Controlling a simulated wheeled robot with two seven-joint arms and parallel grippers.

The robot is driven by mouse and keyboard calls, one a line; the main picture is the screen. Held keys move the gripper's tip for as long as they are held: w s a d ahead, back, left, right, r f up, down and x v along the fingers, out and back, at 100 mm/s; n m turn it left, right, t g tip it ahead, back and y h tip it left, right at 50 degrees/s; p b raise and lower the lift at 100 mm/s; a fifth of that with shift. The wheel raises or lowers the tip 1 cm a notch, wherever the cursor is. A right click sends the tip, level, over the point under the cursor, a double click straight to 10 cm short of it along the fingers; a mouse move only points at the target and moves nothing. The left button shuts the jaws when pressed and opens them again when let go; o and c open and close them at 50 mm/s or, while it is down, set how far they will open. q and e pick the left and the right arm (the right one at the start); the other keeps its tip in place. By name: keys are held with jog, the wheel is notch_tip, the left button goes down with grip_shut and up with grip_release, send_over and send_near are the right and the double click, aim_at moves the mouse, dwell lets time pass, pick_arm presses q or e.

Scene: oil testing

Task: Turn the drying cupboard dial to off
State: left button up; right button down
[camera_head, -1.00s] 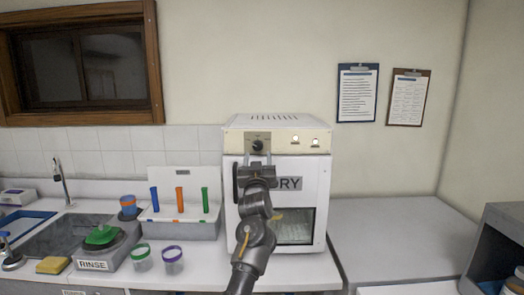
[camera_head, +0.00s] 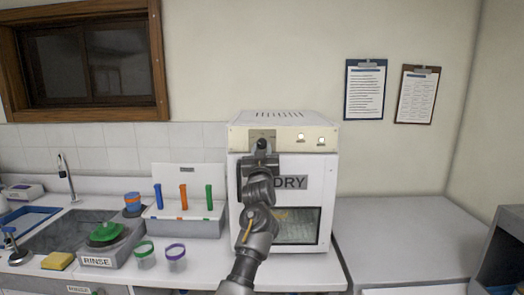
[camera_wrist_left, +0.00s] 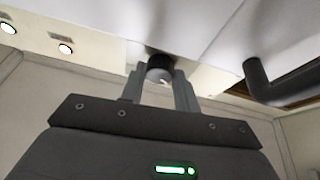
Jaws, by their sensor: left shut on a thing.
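The drying cupboard (camera_head: 324,190) is a white box with a cream top panel and a door marked DRY. Its dark round dial (camera_head: 261,144) is on the left of the panel, mostly hidden by my gripper in the head view. In the left wrist view the dial (camera_wrist_left: 159,66) is between my fingertips, with a small pale mark on its face. My left gripper (camera_head: 261,153) is shut on the dial, one finger at each side in the wrist view (camera_wrist_left: 160,80). The dial's setting labels cannot be read. My right gripper is not in view.
Two indicator lights (camera_head: 321,140) are on the panel to the right. A black door handle (camera_wrist_left: 263,83) sticks out near my gripper. A tube rack (camera_head: 185,229), lidded jars (camera_head: 176,256) and a RINSE unit (camera_head: 98,261) stand to the left. The right counter (camera_head: 395,235) is clear.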

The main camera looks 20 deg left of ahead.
pick_arm(q)
jog(key=shift+a+m, duration=0.1)
jog(key=shift+m, duration=0.4)
jog(key=m+h+p, duration=0.1)
jog(key=m, duration=0.1)
jog(key=m+h+p, duration=0.1)
jog(key=m+h, duration=0.1)
jog(key=m, duration=0.1)
jog(key=m+h+p, duration=0.1)
jog(key=m, duration=0.2)
jog(key=shift+s+a+r+h, duration=0.1)
jog(key=shift+a+r+h, duration=0.15)
jog(key=shift+h, duration=0.05)
jog(key=m+g+h+p, duration=0.1)
jog(key=m+p, duration=0.1)
jog(key=m, duration=0.2)
jog(key=shift+a, duration=0.1)
jog(key=shift+m+g+h+p, duration=0.4)
jog(key=shift+m+h, duration=0.4)
jog(key=shift+m, duration=0.6)
jog(key=o, duration=1)
